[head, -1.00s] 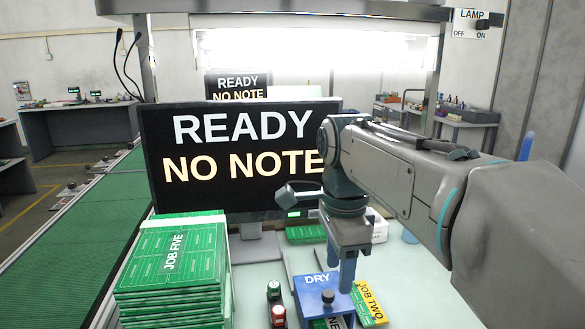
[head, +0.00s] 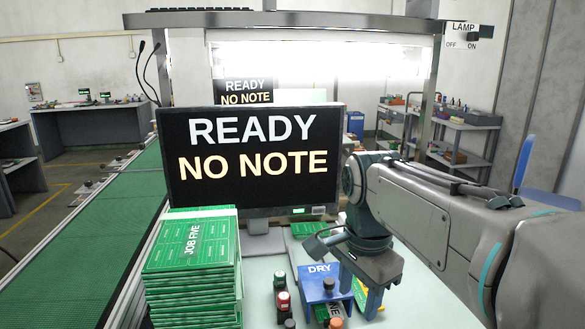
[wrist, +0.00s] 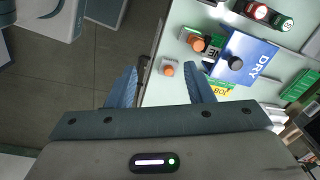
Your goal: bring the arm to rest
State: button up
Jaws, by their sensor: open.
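My gripper (head: 360,297) hangs pointing down at the end of my arm, at the right of the bench in the head view. In the wrist view my gripper (wrist: 161,72) shows two blue fingers spread apart with nothing held between them. A small orange-capped bottle (wrist: 168,69) shows between and beyond the fingertips, near the bench edge. The blue DRY box (head: 322,284) stands just left of my gripper in the head view. It also shows right of the fingers in the wrist view (wrist: 242,62).
A monitor (head: 255,195) reads READY NO NOTE. A stack of green boards (head: 190,265) stands at the bench's left. Small red- and green-capped bottles (head: 283,300) stand left of the DRY box. A green conveyor (head: 75,235) runs along the left. Floor (wrist: 90,70) lies open beside the bench.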

jog(key=s+d+f+n+t+p, duration=0.2)
jog(key=s+d+f+n+p, duration=0.2)
jog(key=n, duration=0.7)
jog(key=s+f, duration=0.2)
jog(key=s, duration=0.1)
jog(key=shift+s+d+f+n+p, duration=0.2)
jog(key=shift+s+n+p, duration=0.1)
jog(key=shift+n+p, duration=0.1)
jog(key=shift+d+r, duration=0.1)
